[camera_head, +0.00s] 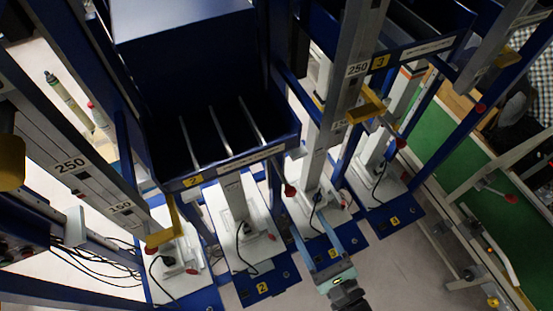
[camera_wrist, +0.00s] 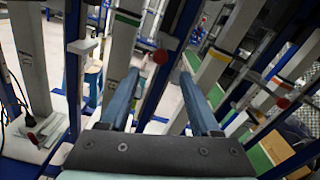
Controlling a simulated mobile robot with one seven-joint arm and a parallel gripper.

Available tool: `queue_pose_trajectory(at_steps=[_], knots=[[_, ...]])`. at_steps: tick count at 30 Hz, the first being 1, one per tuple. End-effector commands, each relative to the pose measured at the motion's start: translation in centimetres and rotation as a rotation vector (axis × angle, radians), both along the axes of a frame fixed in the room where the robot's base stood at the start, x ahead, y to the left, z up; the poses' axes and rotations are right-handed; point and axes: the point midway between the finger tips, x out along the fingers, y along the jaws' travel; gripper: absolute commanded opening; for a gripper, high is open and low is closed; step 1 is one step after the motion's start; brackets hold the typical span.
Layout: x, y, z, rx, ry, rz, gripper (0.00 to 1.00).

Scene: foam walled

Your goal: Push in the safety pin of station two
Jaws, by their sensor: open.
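The bin with the yellow 2 label (camera_head: 193,181) is a dark blue box at the upper left of the head view. A red knob (camera_head: 290,189), which looks like its safety pin, sticks out near the bin's lower right corner; how far in it sits cannot be told. My gripper (camera_head: 305,217) reaches up from the lower middle with two blue fingers spread apart and nothing between them. In the wrist view a red knob (camera_wrist: 160,56) appears just beyond and between the fingertips of my gripper (camera_wrist: 159,76), apart from them.
A grey column with a 250 mark (camera_head: 358,69) rises right of the bin, close to my gripper. The bin labelled 3 (camera_head: 380,62) and other red knobs (camera_head: 401,143) are farther right. White bases stand on blue floor plates (camera_head: 283,281). Black cables (camera_head: 110,262) lie at left.

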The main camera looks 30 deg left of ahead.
Motion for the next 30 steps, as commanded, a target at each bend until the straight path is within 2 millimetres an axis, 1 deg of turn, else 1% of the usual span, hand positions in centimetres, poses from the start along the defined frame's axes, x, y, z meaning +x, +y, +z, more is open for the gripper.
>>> queue_pose_trajectory(at_steps=[5, 12, 18, 24, 30], knots=[[1.3, 1.7, -0.1, -0.001, -0.002, 0.004, 0.64], [4.4, 5.7, -0.1, -0.001, -0.004, 0.006, 0.64], [6.6, 8.5, -0.2, -0.003, -0.004, 0.004, 0.64], [7.7, 9.9, -0.1, -0.003, -0.001, 0.002, 0.64], [7.9, 10.1, 0.0, -0.003, -0.002, 0.001, 0.64]])
